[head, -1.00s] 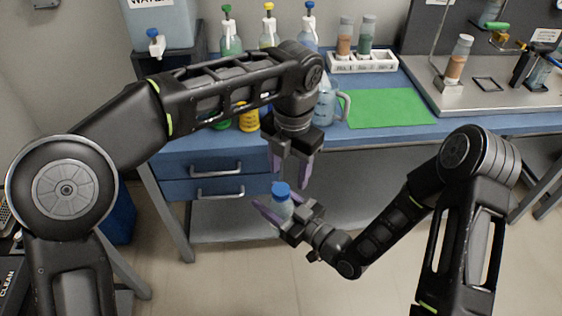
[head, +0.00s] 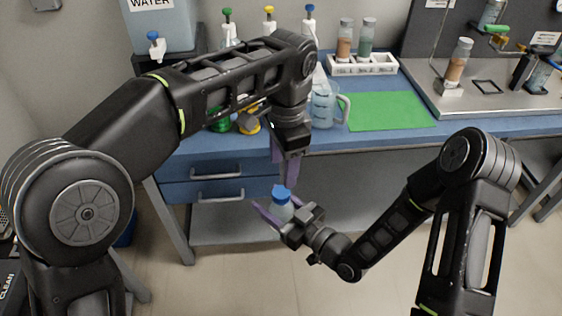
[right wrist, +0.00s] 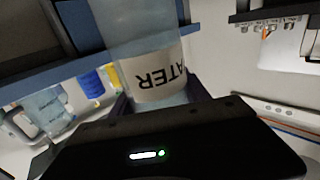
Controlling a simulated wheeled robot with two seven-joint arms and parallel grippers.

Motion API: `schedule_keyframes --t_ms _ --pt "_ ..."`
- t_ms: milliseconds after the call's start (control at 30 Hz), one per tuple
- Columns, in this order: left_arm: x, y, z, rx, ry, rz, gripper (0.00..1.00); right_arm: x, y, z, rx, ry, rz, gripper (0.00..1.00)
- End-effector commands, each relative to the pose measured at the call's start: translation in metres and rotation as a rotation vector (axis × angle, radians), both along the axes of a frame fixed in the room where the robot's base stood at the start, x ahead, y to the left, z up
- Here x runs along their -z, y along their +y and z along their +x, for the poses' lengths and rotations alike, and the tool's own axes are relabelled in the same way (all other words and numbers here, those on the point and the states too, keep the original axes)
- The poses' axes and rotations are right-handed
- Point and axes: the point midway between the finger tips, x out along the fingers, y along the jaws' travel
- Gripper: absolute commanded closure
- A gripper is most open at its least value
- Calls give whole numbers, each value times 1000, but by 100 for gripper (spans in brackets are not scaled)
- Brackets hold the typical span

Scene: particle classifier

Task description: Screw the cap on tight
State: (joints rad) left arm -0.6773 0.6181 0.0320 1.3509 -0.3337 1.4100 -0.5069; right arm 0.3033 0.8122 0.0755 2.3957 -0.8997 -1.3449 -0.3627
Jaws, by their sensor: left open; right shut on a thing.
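A clear bottle (head: 283,211) with a blue cap (head: 282,192) on its top is held in my right gripper (head: 280,214), in front of the bench. The right gripper is shut around the bottle's body. In the right wrist view the bottle (right wrist: 160,75) shows a white label with "WATER" upside down; its cap is out of that view. My left gripper (head: 285,172) is open and points down just above the cap, its purple fingers seen nearly edge-on. It appears apart from the cap. I cannot tell how tightly the cap sits.
The blue bench (head: 390,132) stands behind the grippers, with drawers (head: 215,185) at left. On it are a beaker (head: 323,106), a green mat (head: 390,110), a vial rack (head: 362,66) and wash bottles.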

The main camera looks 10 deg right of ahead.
Motion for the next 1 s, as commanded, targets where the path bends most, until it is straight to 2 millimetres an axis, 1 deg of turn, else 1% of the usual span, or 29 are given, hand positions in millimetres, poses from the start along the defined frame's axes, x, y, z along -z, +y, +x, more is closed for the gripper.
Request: schedule_keyframes --t_ms 100,300,400,500,600,700,800,1000 --pt "-1 3 2 -320 -3 -16 46 -1 0 0 0 -2 1 100" --pt "-1 7 4 -873 0 -40 46 -1 0 0 0 -2 1 100" --pt "-1 6 4 -1127 4 -49 46 -1 0 0 0 -2 1 100" --pt "-1 4 2 -1342 8 -54 46 -1 0 0 0 -2 1 100" --pt "-1 4 2 -1505 7 -56 46 -1 0 0 0 -2 1 100" --pt "-1 4 2 -1608 5 -56 46 -1 0 0 0 -2 1 100" --pt "-1 4 2 -1660 3 -56 46 -1 0 0 0 -2 1 100" --pt "-1 4 2 -1674 3 -57 46 -1 0 0 0 -2 1 100"
